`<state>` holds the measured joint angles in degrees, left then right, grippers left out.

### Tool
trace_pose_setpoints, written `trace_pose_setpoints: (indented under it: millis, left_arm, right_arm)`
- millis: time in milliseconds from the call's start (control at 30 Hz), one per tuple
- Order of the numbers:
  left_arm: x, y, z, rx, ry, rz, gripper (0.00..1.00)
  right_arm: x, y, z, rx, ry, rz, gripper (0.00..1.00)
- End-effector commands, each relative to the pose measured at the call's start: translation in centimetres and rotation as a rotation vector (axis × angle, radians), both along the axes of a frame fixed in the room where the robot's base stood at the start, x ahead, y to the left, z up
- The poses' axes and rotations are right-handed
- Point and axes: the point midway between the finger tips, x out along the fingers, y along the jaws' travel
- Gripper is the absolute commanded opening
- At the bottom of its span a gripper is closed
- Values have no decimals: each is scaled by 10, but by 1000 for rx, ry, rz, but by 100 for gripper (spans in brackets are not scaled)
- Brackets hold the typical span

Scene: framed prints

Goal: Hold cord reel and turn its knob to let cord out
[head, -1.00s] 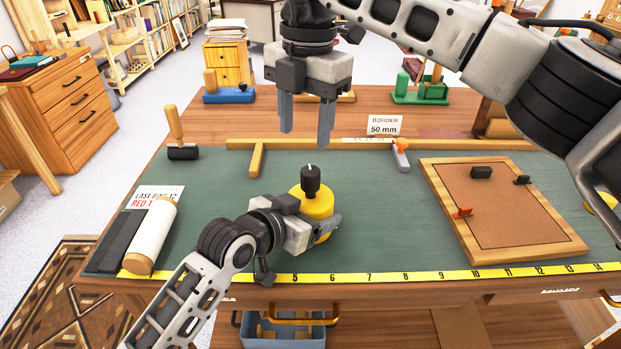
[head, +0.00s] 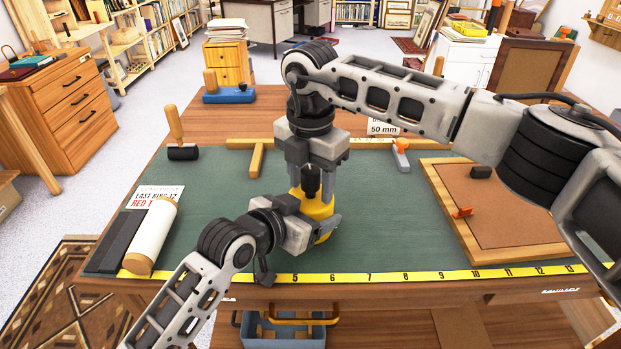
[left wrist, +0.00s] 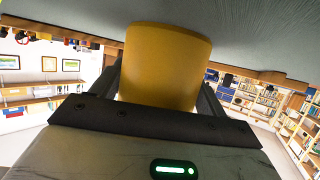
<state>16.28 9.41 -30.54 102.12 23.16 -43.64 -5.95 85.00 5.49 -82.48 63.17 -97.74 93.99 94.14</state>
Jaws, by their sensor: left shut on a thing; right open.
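The yellow cord reel (head: 318,208) stands on the green mat, with its dark knob (head: 311,180) on top. My left gripper (head: 325,225) is shut on the reel's side from the left and front. The left wrist view shows the yellow reel body (left wrist: 165,65) between the two fingers. My right gripper (head: 311,188) points down directly over the reel, its open fingers on either side of the knob. I cannot tell whether they touch the knob. The right hand partly covers the reel's top. No let-out cord is visible.
A framed board (head: 505,220) lies on the right of the green mat (head: 390,225). A white roll (head: 153,235) and a dark bar (head: 117,240) lie at left. A wooden T-square (head: 257,158) lies behind the reel. A yellow ruler strip (head: 400,277) runs along the front edge.

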Motion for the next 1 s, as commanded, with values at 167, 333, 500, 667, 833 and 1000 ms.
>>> trace_pose_setpoints:
  millis: [167, 333, 500, 667, 833, 1000]
  left_arm:
    - [0, 0, 1, -1, -2, 0, 40]
    - [0, 0, 1, -1, -2, 0, 40]
    - [0, 0, 1, -1, -2, 0, 40]
    - [0, 0, 1, -1, -2, 0, 40]
    - [0, 0, 1, -1, -2, 0, 40]
    - [0, 0, 1, -1, -2, 1, 40]
  right_arm:
    - [0, 0, 0, 0, 0, 0, 52]
    - [0, 0, 0, 0, 0, 0, 7]
    - [0, 0, 0, 0, 0, 2, 7]
    - [0, 0, 0, 1, 1, 27, 7]
    - [0, 0, 0, 0, 1, 101, 7]
    - [0, 1, 0, 1, 3, 227, 7]
